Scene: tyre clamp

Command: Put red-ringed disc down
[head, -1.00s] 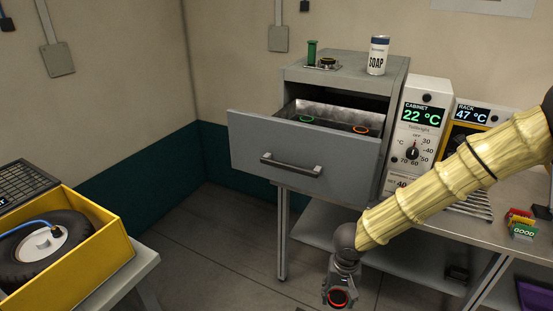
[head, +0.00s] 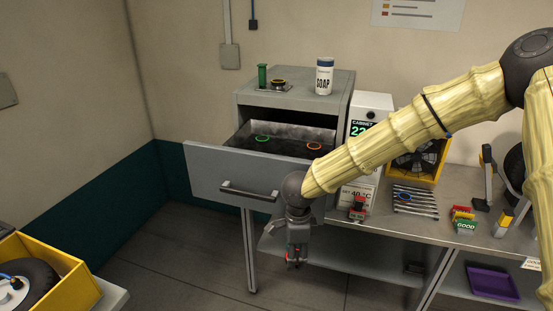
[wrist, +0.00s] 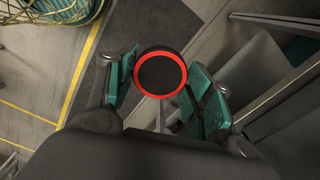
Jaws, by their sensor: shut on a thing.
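My gripper (head: 296,260) hangs pointing down in front of the cabinet, below the open drawer's front. It is shut on the red-ringed disc, which shows in the wrist view (wrist: 160,73) as a black face with a red rim between the green fingers. In the head view only a small bit of red shows at the fingertips. The disc is in the air. The open drawer (head: 215,167) holds a green-ringed disc (head: 263,138) at left and an orange-ringed disc (head: 314,146) at right.
A green cylinder (head: 262,77), a dark round piece on a plate (head: 279,85) and a soap can (head: 324,76) stand on the cabinet top. The bench to the right holds a red-topped item (head: 357,208), wrenches (head: 414,202) and coloured blocks (head: 463,219). A yellow crate (head: 60,285) stands lower left.

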